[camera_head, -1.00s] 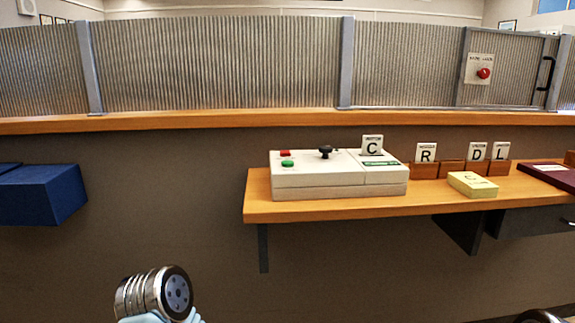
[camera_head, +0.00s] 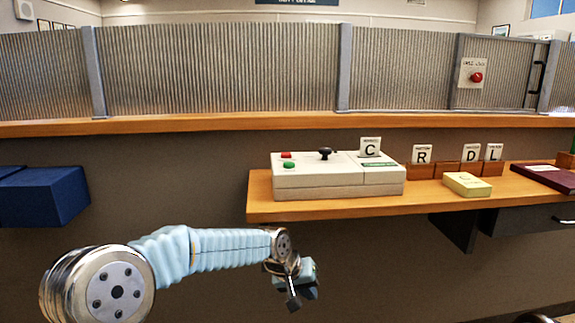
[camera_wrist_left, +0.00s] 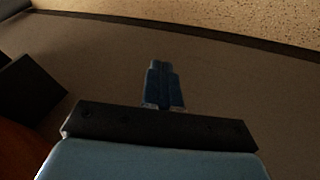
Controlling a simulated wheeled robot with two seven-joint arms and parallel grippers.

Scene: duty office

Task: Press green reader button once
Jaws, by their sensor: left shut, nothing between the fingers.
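The white reader box (camera_head: 325,192) sits on the wooden shelf (camera_head: 420,199). The green button (camera_head: 289,165) is at the left of its top, just in front of a red button (camera_head: 286,155). A black knob (camera_head: 325,153) stands in the middle of the box, and a card marked C (camera_head: 370,147) stands upright at its right. My left gripper (camera_head: 294,301) is below the shelf's front edge, under the reader and apart from it. Its fingers are together and empty; they also show in the left wrist view (camera_wrist_left: 163,86). My right gripper is not in view.
Cards R (camera_head: 422,154), D (camera_head: 471,153) and L (camera_head: 493,152) stand in brown wooden holders right of the reader. A yellow block (camera_head: 467,184) and a dark red book (camera_head: 547,177) lie on the shelf. A blue box (camera_head: 45,197) is at left. Corrugated panels rise behind.

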